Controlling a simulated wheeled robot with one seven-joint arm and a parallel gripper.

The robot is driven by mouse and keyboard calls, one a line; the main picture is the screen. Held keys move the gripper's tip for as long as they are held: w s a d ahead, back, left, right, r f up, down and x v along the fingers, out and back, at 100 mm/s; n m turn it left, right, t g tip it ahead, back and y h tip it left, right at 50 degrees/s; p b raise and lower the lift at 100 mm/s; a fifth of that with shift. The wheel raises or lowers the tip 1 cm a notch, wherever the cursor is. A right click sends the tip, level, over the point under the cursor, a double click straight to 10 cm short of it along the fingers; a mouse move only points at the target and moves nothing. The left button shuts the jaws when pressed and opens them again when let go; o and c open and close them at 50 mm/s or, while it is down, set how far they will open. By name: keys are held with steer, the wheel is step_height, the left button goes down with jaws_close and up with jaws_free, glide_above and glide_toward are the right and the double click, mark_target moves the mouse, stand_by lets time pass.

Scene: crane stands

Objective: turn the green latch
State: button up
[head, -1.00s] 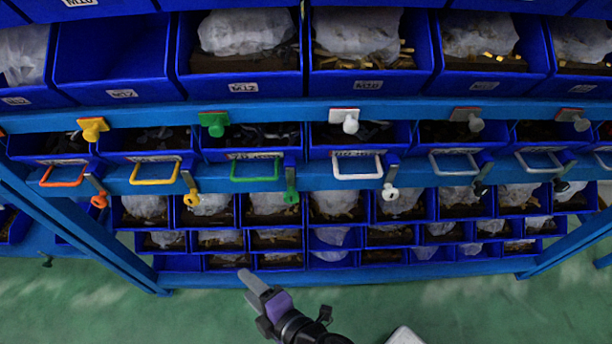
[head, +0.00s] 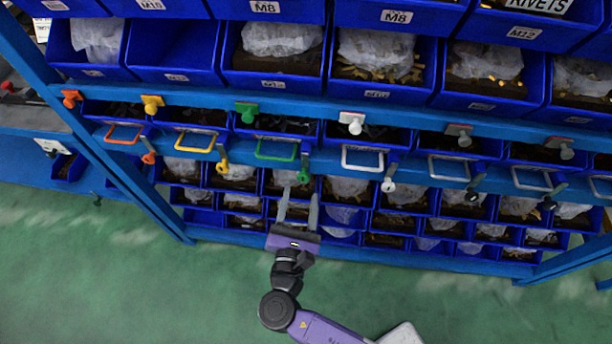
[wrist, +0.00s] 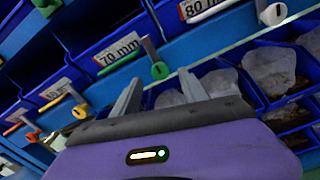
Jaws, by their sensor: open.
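The green latch (head: 304,176) is on the blue front rail, just right of the green drawer handle (head: 276,152). It has a round green hub with a grey bar pointing up from it. In the wrist view the green latch (wrist: 160,70) is just beyond my fingertips and its bar tilts up-left. My gripper (head: 299,196) is open and empty, just below the latch in the head view, with fingers pointing at the rack. In the wrist view my gripper (wrist: 160,77) has one finger on each side of the hub's line. I cannot tell any contact.
A yellow latch (head: 222,164) is to the left and a white latch (head: 388,185) to the right. A green knob (head: 246,112) sits on the rail above. Blue bins with bagged parts fill the rack below. The green floor (head: 120,280) in front is clear.

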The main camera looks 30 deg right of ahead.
mark_target(303, 180)
steer(key=x, duration=0.7)
steer(key=shift+p, duration=0.4)
steer(key=shift+c, duration=0.4)
jaws_close()
